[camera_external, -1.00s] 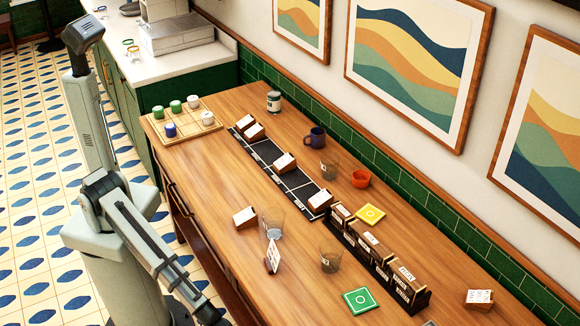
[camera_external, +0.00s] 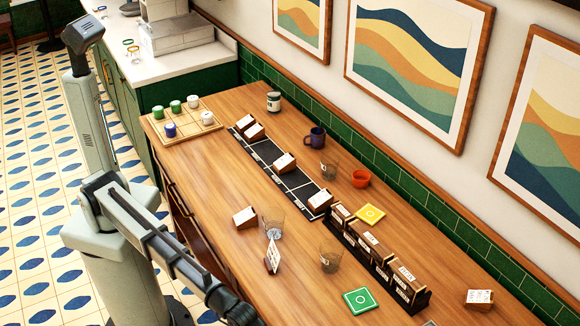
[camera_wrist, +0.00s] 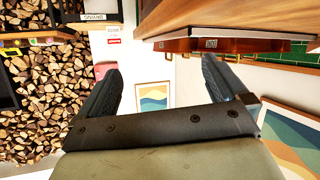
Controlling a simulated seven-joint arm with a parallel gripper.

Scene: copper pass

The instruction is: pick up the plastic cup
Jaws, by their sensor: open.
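Three see-through cups stand on the wooden table in the external view. A clear cup (camera_external: 273,219) is near the front edge, a smoky cup (camera_external: 331,258) is to its right, and another smoky cup (camera_external: 329,169) is farther back. I cannot tell which is plastic. My gripper (camera_wrist: 160,88) is open and empty in the wrist view, with two dark fingers wide apart. No cup shows there. In the external view my forearm reaches the bottom edge by the table front, and the fingers are not visible.
A black rack of boxes (camera_external: 385,262), a green coaster (camera_external: 360,300), a yellow coaster (camera_external: 370,214), an orange bowl (camera_external: 361,179) and a blue mug (camera_external: 315,138) are around. The right front tabletop has bare room.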

